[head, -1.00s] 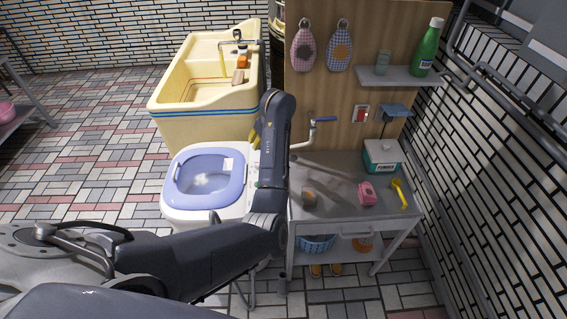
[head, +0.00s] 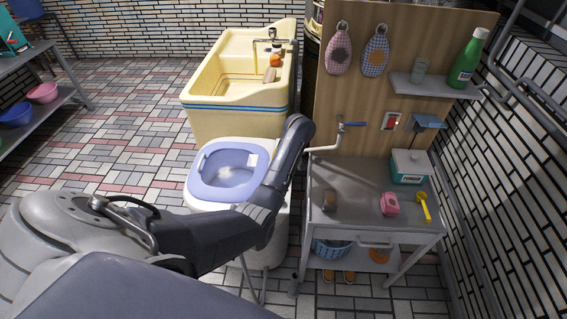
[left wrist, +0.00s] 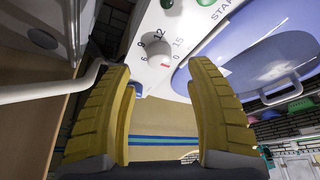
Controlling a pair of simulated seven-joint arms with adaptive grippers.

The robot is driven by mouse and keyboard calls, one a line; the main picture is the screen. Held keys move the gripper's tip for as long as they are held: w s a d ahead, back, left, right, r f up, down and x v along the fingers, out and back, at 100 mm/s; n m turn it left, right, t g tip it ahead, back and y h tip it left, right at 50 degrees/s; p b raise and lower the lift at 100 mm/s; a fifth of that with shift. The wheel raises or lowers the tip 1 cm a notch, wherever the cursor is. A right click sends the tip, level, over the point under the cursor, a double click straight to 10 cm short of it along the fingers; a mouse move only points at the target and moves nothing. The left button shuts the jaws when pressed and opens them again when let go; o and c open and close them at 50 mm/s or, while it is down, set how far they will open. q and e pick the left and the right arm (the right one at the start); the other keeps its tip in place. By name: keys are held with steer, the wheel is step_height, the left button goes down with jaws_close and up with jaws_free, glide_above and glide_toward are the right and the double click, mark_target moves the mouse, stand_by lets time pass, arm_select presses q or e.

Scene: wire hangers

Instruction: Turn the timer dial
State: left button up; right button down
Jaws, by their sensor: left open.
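My left gripper (left wrist: 160,68) is open, with one yellow finger on each side of the dial's lower part in the picture. I cannot tell whether the fingers touch it. The panel belongs to a white washing machine (head: 197,202) with a blue lid (head: 202,185). In the head view my left arm hides the dial and the gripper. My right gripper is in no view.
A cream sink (head: 205,120) stands behind the washer. A grey table (head: 345,180) to the right holds a pink item (head: 389,203), a yellow tool (head: 425,206) and a teal-white box (head: 409,167). Open floor lies left.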

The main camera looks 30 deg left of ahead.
arm_select(q)
steer(key=shift+x, duration=2.8)
steer(key=shift+c, duration=0.5)
jaws_close()
